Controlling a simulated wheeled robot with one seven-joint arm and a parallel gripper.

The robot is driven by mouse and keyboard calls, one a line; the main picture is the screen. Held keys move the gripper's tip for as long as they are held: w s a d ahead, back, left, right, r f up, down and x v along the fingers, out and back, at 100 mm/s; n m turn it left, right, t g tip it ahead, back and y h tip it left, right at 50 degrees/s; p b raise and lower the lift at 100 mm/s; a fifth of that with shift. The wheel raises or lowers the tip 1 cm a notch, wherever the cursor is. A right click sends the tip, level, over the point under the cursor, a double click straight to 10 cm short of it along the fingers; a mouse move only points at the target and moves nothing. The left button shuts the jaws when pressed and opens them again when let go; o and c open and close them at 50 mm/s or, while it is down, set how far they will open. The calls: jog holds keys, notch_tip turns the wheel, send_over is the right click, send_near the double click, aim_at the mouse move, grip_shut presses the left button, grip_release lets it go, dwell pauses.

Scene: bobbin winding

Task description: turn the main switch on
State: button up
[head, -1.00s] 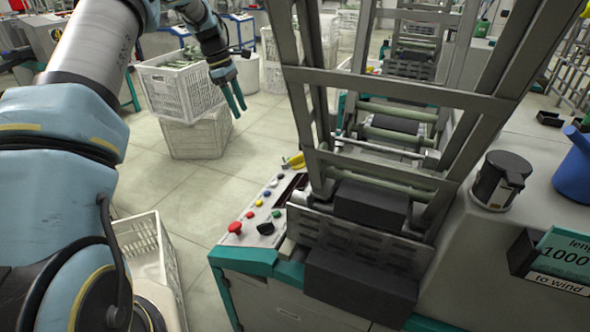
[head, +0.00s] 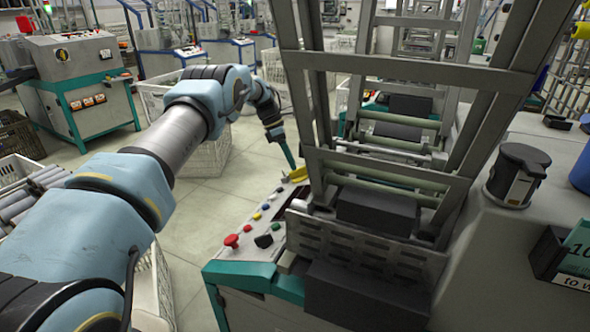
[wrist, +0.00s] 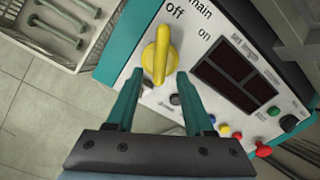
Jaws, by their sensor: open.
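The main switch is a yellow rotary handle (wrist: 157,56) on the white panel, seen in the wrist view between the tips of my gripper (wrist: 157,82). Its long axis points roughly up toward the "off" label, and the "on" label is to its right. My gripper's two green fingers are apart, one on each side of the handle's lower end. I cannot tell whether they touch it. In the head view the yellow switch (head: 298,174) sits at the far end of the control panel, with my gripper (head: 290,160) just above it.
The panel (head: 262,215) also carries a dark display (wrist: 238,72), several coloured buttons and a red mushroom button (head: 231,241). A metal frame (head: 318,150) rises right of the panel. A white crate (wrist: 70,35) with bobbins stands beside the machine on the floor.

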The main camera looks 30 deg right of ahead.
aim_at(301, 171)
jog(key=shift+x, duration=1.85)
jog(key=shift+c, duration=0.4)
grip_shut()
